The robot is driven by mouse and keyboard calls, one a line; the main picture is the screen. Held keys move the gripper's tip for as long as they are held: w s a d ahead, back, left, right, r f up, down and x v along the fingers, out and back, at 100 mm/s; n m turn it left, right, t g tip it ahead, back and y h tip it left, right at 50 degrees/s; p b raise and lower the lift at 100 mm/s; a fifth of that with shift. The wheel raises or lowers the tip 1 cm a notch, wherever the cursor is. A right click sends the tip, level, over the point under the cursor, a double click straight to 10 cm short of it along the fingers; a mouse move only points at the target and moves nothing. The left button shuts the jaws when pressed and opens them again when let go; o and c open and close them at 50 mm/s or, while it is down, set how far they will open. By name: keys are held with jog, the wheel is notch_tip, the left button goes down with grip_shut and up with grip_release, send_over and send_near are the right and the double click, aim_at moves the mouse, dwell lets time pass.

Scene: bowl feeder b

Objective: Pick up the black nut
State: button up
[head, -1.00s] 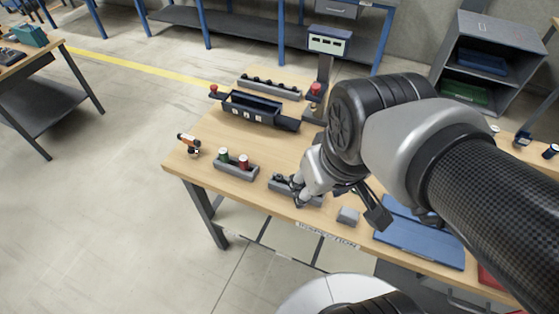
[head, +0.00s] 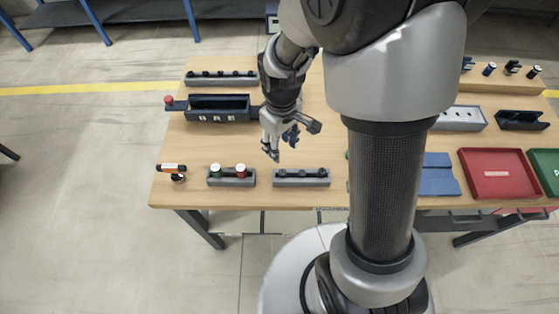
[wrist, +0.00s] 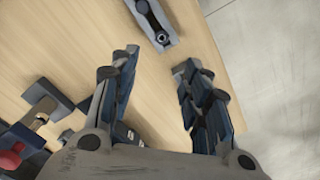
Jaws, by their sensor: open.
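A grey block (head: 301,182) with several small black parts on top stands near the table's front edge in the head view. Which part is the black nut cannot be told there. In the wrist view the end of a grey block (wrist: 143,8) shows at the top, with a dark round nut-like piece (wrist: 162,37) on it. My gripper (head: 281,146) is above the table, behind and a little left of the block, apart from it. In the wrist view my gripper (wrist: 157,62) is open, with bare tabletop between its fingers.
A grey block with green and red capped parts (head: 231,183) stands left of the nut block. An orange-and-black tool (head: 173,170) lies further left. A dark blue trough (head: 219,116) is behind. A blue mat (head: 437,180) and red tray (head: 498,188) are right.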

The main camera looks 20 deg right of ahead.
jog(key=b, duration=0.2)
send_over(281, 172)
jog(key=f, duration=0.8)
jog(key=shift+w, duration=0.25)
jog(key=f+b, duration=0.1)
jog(key=f, duration=0.4)
jog(key=shift+s+f, duration=0.1)
jog(key=shift+s, duration=0.1)
jog(key=shift+c, duration=0.5)
grip_shut()
